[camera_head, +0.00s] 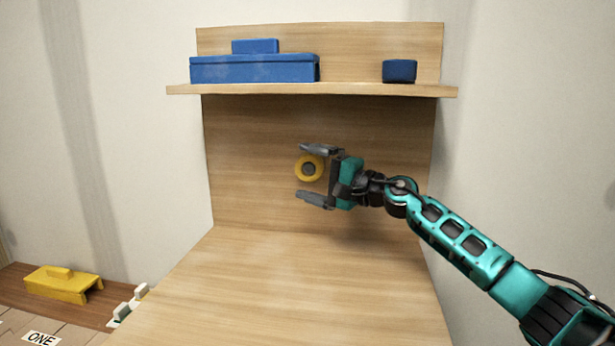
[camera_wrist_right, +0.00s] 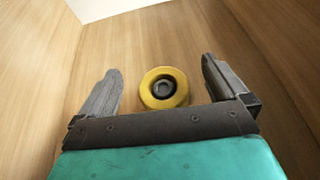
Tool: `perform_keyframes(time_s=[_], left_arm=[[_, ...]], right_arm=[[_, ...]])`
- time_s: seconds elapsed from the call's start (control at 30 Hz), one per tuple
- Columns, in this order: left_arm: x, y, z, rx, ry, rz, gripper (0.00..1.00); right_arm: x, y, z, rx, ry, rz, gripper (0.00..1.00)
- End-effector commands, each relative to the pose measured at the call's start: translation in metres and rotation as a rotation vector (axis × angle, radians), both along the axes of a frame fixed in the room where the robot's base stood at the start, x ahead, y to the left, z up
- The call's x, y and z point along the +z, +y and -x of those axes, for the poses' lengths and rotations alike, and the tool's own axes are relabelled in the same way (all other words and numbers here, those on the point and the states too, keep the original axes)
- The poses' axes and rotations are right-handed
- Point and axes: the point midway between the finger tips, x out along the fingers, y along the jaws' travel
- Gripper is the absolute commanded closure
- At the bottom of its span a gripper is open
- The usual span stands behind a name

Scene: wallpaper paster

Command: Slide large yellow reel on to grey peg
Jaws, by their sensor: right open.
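The yellow reel (camera_head: 300,174) is a round ring seen face-on against the wooden back panel, below the shelf. It also shows in the right wrist view (camera_wrist_right: 147,93). The grey peg (camera_head: 309,169) shows as a dark round end in the reel's centre, and the reel sits around it. In the right wrist view the peg end (camera_wrist_right: 163,88) fills the hole. How far the reel is pushed along the peg cannot be told. My right gripper (camera_head: 308,173) is open, with one finger above and one below the reel, both apart from it. My left gripper is not in view.
The wooden shelf (camera_head: 350,90) above holds a long blue box (camera_head: 255,70) and a small blue block (camera_head: 399,71). The wooden worktop (camera_head: 310,285) below is clear.

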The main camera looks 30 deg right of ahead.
Motion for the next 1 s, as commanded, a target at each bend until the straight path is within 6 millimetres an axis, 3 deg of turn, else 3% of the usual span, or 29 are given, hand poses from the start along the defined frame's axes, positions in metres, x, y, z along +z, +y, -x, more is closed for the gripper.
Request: perform_keyframes(time_s=[0.6,1.0], left_arm=[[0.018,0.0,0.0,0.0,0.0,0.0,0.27],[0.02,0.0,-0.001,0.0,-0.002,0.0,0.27]], right_arm=[[0.001,0.022,0.03,0.001,0.001,0.001,0.0],[0.0,0.025,0.033,0.001,0.0,0.0,0.0]])
